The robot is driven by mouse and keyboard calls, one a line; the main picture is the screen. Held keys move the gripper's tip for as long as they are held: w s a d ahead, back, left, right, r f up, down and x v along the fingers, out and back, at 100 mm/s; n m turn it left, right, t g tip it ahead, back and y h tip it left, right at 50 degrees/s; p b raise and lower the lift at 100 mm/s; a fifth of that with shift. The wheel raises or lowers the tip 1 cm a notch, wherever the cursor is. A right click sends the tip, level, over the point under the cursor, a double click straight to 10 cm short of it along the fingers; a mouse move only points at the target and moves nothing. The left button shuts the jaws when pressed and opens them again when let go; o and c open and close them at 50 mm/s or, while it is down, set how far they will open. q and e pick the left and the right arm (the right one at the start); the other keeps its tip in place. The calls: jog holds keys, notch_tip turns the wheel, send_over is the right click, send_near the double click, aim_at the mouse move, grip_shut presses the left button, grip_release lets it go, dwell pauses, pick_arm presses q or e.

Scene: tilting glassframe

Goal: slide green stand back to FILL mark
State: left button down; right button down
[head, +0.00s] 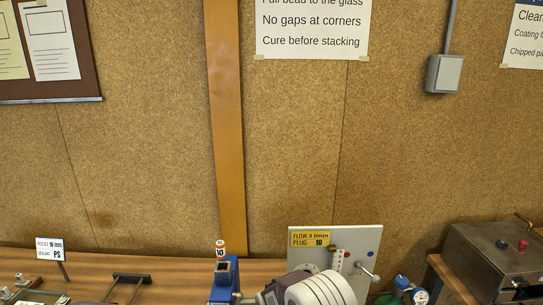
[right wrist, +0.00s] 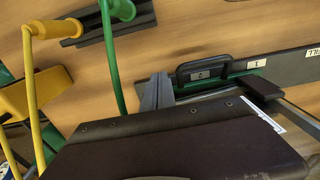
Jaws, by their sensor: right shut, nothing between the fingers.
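In the right wrist view, a green strip (right wrist: 222,83) lies along a dark rail (right wrist: 285,67), under a black handle (right wrist: 198,72) with a small pale label. It appears to be part of the green stand. The dark body in front hides what lies below. My left gripper is not in view.
A green curved rod (right wrist: 108,55) and a yellow one (right wrist: 30,75) rise left of the gripper. A dark block (right wrist: 70,35) lies on the wooden bench. In the head view, a white panel (head: 367,240) and a metal box (head: 490,262) stand on the right.

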jog(key=shift+f, duration=0.1)
